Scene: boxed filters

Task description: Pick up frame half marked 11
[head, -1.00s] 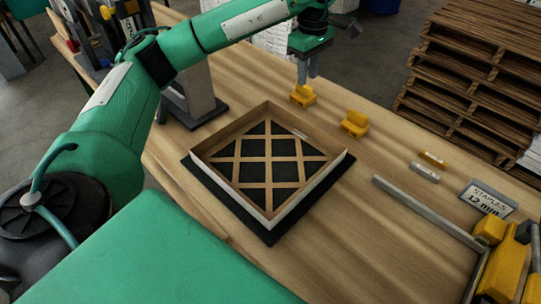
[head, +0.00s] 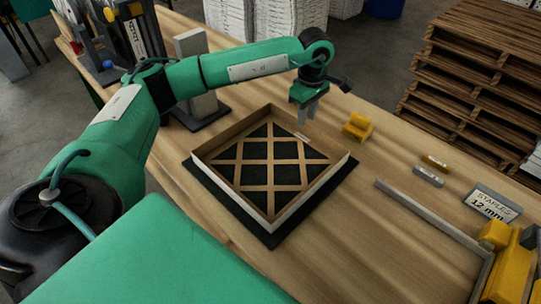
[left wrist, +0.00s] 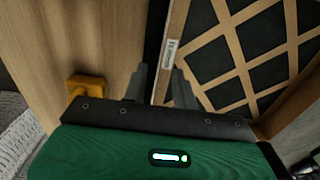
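The frame half (head: 222,173), a shallow brown tray-like frame with a diagonal lattice over black, sits on a black mat (head: 271,238) on the wooden bench. A small white label (head: 301,136) is on its far right side; it also shows in the left wrist view (left wrist: 170,53), too small to read. My left gripper (head: 307,119) is above that far right side, pointing down. In the left wrist view, its two fingers (left wrist: 161,84) are apart, with the frame's wall seen between them. I cannot tell whether they touch it. My right gripper is not in view.
A yellow block (head: 357,127) stands right of the gripper; a yellow block (left wrist: 86,84) also shows in the left wrist view. A metal bar (head: 425,210) and yellow fixture (head: 508,268) stand right, near a staples sign (head: 489,202). A grey-based stand (head: 200,108) is behind my arm.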

